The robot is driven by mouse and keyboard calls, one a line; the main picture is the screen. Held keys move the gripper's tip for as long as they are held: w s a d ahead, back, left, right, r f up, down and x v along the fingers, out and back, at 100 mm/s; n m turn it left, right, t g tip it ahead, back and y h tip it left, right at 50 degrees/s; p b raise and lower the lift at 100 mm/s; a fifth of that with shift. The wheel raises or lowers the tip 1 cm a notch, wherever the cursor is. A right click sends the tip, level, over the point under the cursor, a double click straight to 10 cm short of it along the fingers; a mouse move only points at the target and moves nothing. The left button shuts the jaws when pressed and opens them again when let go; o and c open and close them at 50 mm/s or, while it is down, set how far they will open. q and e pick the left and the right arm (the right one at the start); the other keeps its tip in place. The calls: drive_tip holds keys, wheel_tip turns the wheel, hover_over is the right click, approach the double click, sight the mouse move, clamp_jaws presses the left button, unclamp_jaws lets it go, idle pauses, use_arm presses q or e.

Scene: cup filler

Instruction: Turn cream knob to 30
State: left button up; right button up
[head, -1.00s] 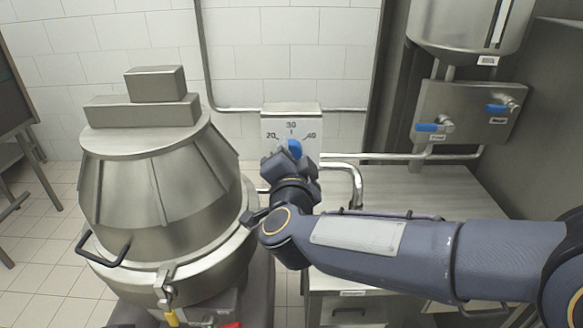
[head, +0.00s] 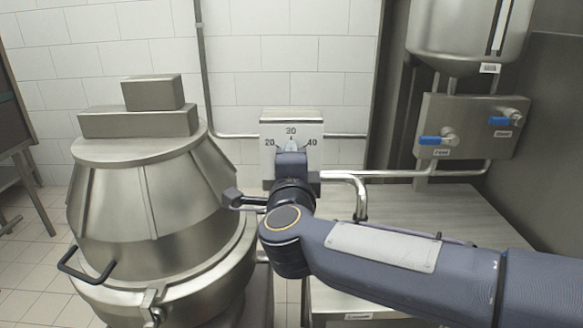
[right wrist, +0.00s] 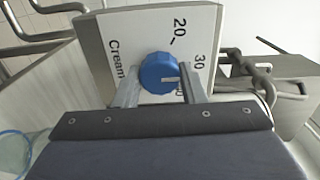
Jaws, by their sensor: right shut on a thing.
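The blue cream knob (right wrist: 155,70) sits on a pale dial panel (right wrist: 100,30) marked "Cream", 20 and 30. My right gripper (right wrist: 161,82) is shut on the knob, one finger on each side. A third number there is mostly hidden by a finger. In the head view the dial panel (head: 309,125) shows 20, 30 and 40, and my right gripper (head: 291,148) stands upright in front, hiding the knob. My left gripper is not in view.
A large steel mixing vessel (head: 150,200) stands left of the dial. A bent metal pipe (head: 352,182) lies close right of my gripper. A steel counter (head: 430,215) and a panel with blue-handled taps (head: 465,128) are at the right.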

idle(0.4)
drive_tip(key=o, duration=1)
drive_tip(key=s, duration=0.8)
drive_tip(key=shift+w+d, duration=0.1)
